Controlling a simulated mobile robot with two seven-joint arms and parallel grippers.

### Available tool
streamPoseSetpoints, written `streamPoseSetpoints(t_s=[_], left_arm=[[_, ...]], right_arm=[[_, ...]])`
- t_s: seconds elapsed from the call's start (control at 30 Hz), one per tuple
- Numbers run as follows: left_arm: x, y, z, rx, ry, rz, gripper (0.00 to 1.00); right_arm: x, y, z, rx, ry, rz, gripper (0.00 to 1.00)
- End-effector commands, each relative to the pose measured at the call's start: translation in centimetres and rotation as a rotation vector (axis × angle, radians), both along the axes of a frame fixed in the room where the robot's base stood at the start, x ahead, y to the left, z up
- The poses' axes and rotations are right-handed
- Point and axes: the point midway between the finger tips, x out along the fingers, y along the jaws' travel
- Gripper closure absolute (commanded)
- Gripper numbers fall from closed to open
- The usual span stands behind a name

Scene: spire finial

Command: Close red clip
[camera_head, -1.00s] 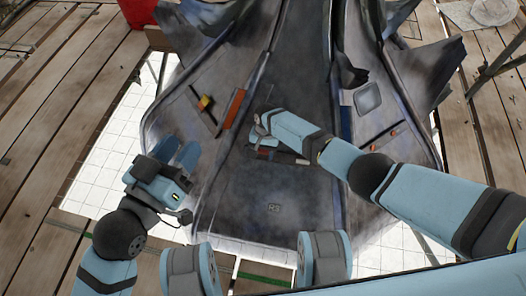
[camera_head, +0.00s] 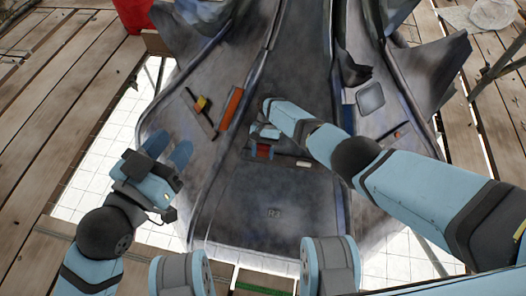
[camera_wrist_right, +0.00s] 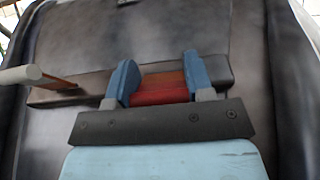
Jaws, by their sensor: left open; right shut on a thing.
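The red clip (camera_head: 264,151) sits on a dark strip on the middle panel of the grey spire piece. It also shows in the right wrist view (camera_wrist_right: 160,90), between the two blue fingers. My right gripper (camera_head: 264,138) is shut on the red clip, one finger on each side of it; the gripper also shows in the right wrist view (camera_wrist_right: 160,76). My left gripper (camera_head: 168,150) is open and empty, over the left edge of the spire piece. My right wrist and forearm lie across the panel above the clip.
A pale peg (camera_wrist_right: 20,76) stands out beside the clip in the right wrist view. A grey square plate (camera_head: 370,97) is on the right panel. Wooden planks (camera_head: 60,90) surround the spire.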

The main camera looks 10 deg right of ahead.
Motion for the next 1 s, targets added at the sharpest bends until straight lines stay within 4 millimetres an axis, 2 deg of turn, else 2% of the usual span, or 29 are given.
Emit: streamPoseSetpoints(t_s=[0.1, 0.13, 0.2, 0.23, 0.5, 0.63, 0.87, 1.0], left_arm=[[0.0, 0.0, 0.0, 0.0, 0.0, 0.0, 0.57], [0.0, 0.0, 0.0, -0.001, 0.001, -0.001, 0.57], [0.0, 0.0, 0.0, -0.001, 0.001, -0.001, 0.57], [0.0, 0.0, 0.0, -0.001, 0.001, -0.001, 0.57], [0.0, 0.0, 0.0, -0.001, 0.0, -0.001, 0.57], [0.0, 0.0, 0.3, -0.005, 0.004, -0.002, 0.57], [-0.2, -0.2, 0.6, -0.031, 0.043, -0.004, 0.57], [-0.7, -0.4, 0.0, -0.049, 0.083, -0.002, 0.57]], right_arm=[[0.0, 0.0, 0.0, 0.0, -0.003, -0.001, 0.76], [0.1, 0.0, 0.0, 0.0, -0.003, -0.001, 0.48], [0.1, 0.0, 0.0, 0.0, -0.003, -0.001, 0.32], [0.1, 0.0, 0.0, 0.0, -0.003, -0.001, 0.27], [0.1, 0.0, 0.1, -0.001, -0.003, -0.001, 0.27], [0.6, -0.2, 0.9, -0.001, -0.004, -0.001, 0.27], [3.1, -1.0, 4.7, -0.001, -0.005, -0.002, 0.27], [4.9, -1.6, 7.3, -0.001, -0.005, -0.002, 0.27]])
